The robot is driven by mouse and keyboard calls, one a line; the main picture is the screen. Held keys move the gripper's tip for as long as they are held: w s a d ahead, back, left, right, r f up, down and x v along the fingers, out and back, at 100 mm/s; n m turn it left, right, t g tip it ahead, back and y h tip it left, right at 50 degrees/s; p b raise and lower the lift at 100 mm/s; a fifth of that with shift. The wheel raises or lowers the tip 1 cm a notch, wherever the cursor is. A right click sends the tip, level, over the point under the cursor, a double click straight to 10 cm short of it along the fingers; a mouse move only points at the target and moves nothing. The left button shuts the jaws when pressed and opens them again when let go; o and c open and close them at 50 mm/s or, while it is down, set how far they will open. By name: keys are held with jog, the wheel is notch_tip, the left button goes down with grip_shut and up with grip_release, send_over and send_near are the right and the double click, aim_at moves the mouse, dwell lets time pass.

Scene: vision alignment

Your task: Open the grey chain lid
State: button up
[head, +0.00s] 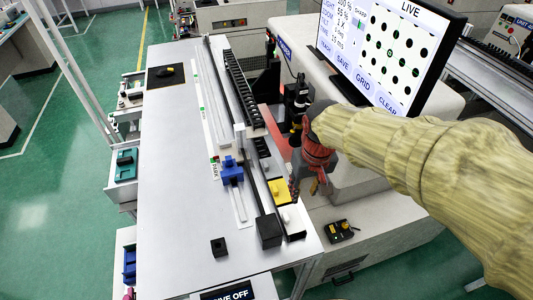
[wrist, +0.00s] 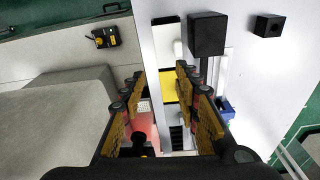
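A black segmented chain (head: 243,92) lies along the right side of the long white table in the head view. A long grey strip (head: 221,85) runs beside it on the left; I cannot tell for sure whether this is the grey chain lid. My gripper (head: 307,184) is at the table's right edge, near the yellow block (head: 279,190). In the wrist view my gripper (wrist: 161,74) has its two fingers spread apart, with nothing held between them. The yellow block (wrist: 169,87) shows beyond the gap.
A black cube (head: 268,231) and a smaller black block (head: 219,247) stand near the table's front. A blue clamp-like part (head: 232,170) sits mid-table. A monitor (head: 390,50) stands behind my arm. The table's left side is mostly clear.

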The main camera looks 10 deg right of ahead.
jog(key=w+a+f+g+p, duration=0.1)
jog(key=w+a+p, duration=0.1)
jog(key=w+p, duration=0.15)
jog(key=w+a+g+p, duration=0.1)
jog(key=w+a+p, duration=0.1)
jog(key=w, duration=0.3)
jog(key=n+p, duration=0.1)
jog(key=p, duration=0.4)
send_over(266, 165)
jog(key=f, duration=0.5)
jog(key=shift+s, duration=0.25)
jog(key=shift+w+t, duration=0.3)
jog(key=shift+f, duration=3.85)
jog(key=shift+c, duration=0.2)
jog(key=c, duration=0.8)
